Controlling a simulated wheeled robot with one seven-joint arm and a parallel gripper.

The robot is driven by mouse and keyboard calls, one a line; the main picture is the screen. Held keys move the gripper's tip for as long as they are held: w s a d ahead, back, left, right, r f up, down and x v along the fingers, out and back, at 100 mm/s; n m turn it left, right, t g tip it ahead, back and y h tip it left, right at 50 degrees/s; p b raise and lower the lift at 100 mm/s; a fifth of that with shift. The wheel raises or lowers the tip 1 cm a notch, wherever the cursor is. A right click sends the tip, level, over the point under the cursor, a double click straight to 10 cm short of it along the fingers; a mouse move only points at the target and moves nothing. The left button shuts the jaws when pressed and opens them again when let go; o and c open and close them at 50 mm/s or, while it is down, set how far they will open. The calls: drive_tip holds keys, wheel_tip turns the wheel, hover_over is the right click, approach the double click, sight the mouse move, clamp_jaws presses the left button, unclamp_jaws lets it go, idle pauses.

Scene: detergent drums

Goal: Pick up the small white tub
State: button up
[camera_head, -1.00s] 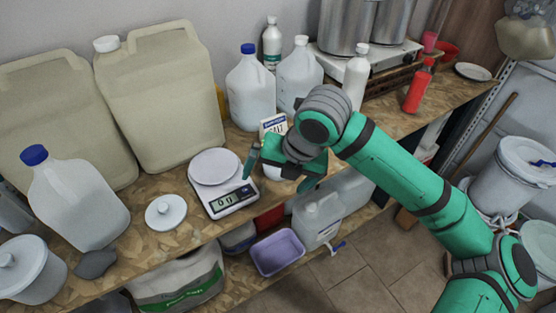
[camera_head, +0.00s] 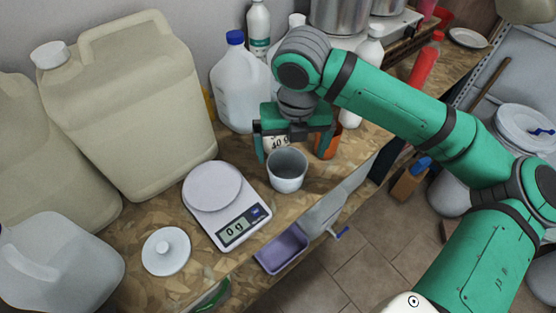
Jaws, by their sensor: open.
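The small white tub (camera_head: 287,178), a round open-topped cup shape that looks empty, stands upright on the wooden worktop near its front edge, right of the scale. My gripper (camera_head: 292,152) is open, pointing down at the tub's far side. Its left finger shows just left of the tub's rim, and its other finger is to the upper right. I cannot tell whether either finger touches the tub. A white knobbed lid (camera_head: 166,252) lies on the worktop at the lower left.
A kitchen scale (camera_head: 213,190) reading 0 g stands left of the tub. Behind are a blue-capped jug (camera_head: 240,90), a large beige canister (camera_head: 135,100) and a labelled box (camera_head: 277,143) partly hidden by my gripper. A purple bin (camera_head: 283,248) sits below the worktop's front edge.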

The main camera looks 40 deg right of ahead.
approach(285, 176)
drive_tip(key=shift+s+d+f, duration=0.45)
drive_tip(key=shift+s+f, duration=0.05)
drive_tip(key=shift+f, duration=0.05)
drive_tip(key=shift+w+a+f, duration=0.1)
drive_tip(key=shift+w+f, duration=0.15)
drive_tip(key=shift+f, duration=0.65)
drive_tip(key=shift+w+f, duration=0.25)
drive_tip(key=shift+f, duration=0.65)
drive_tip(key=shift+w+a+f, duration=0.1)
drive_tip(key=shift+w+f, duration=0.15)
drive_tip(key=shift+f, duration=0.65)
drive_tip(key=shift+w, duration=0.15)
drive_tip(key=shift+c, duration=1.3)
drive_tip(key=shift+s+d, duration=0.15)
drive_tip(key=shift+s, duration=0.1)
drive_tip(key=c, duration=0.9)
drive_tip(key=shift+w, duration=0.1)
